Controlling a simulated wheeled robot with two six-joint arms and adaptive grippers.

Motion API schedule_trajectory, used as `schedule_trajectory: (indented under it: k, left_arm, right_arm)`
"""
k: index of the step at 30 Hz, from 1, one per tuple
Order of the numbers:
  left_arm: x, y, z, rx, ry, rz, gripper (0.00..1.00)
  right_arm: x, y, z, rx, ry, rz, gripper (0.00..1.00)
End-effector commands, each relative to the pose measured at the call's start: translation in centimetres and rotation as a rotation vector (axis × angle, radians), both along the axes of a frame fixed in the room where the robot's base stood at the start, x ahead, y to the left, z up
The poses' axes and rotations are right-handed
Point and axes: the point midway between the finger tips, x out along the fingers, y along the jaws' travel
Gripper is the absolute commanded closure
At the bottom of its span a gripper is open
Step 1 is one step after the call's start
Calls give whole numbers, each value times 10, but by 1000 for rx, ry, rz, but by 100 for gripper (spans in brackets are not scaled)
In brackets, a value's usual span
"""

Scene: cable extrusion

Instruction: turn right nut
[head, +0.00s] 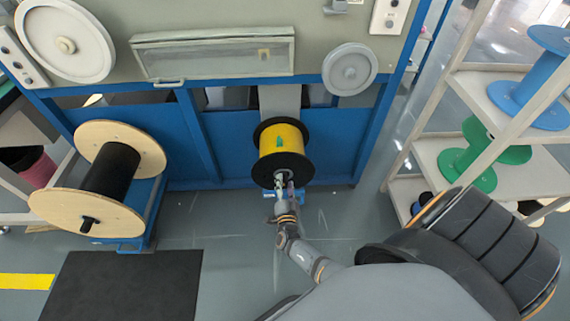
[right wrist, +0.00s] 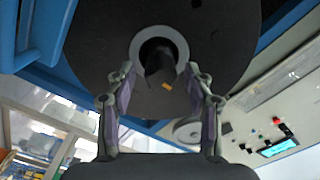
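The yellow cable spool (head: 280,139) with black end flanges is mounted at the blue machine frame in the head view. In the right wrist view its black flange (right wrist: 95,40) fills the upper middle, with a light grey ring (right wrist: 177,36) around a dark shaft end (right wrist: 158,62) at its centre. I cannot tell which of these parts is the nut. My right gripper (head: 284,181) is at the spool's near end; in the right wrist view it (right wrist: 160,78) is open, its fingers apart on either side of the shaft end. Contact with it cannot be told. My left gripper is not in view.
A wooden-flanged spool (head: 110,172) with black cable stands on a blue stand at the left. A shelf (head: 430,160) with a blue spool (head: 535,80) and a green spool (head: 480,160) is at the right. A black mat (head: 125,285) lies at the lower left. The floor between is clear.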

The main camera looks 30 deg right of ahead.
Motion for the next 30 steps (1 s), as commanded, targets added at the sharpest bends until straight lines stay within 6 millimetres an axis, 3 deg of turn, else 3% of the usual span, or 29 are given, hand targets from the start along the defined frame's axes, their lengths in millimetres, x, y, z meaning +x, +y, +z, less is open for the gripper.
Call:
schedule_trajectory:
  k: [7,15,21,30]
  left_arm:
    - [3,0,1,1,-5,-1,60]
    - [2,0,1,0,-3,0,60]
    - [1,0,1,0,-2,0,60]
    - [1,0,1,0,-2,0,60]
  right_arm:
    - [-10,6,-1,2,1,1,48]
    - [-64,39,-2,3,3,-1,48]
    - [-94,58,-1,2,1,0,48]
    - [-103,63,0,0,0,0,48]
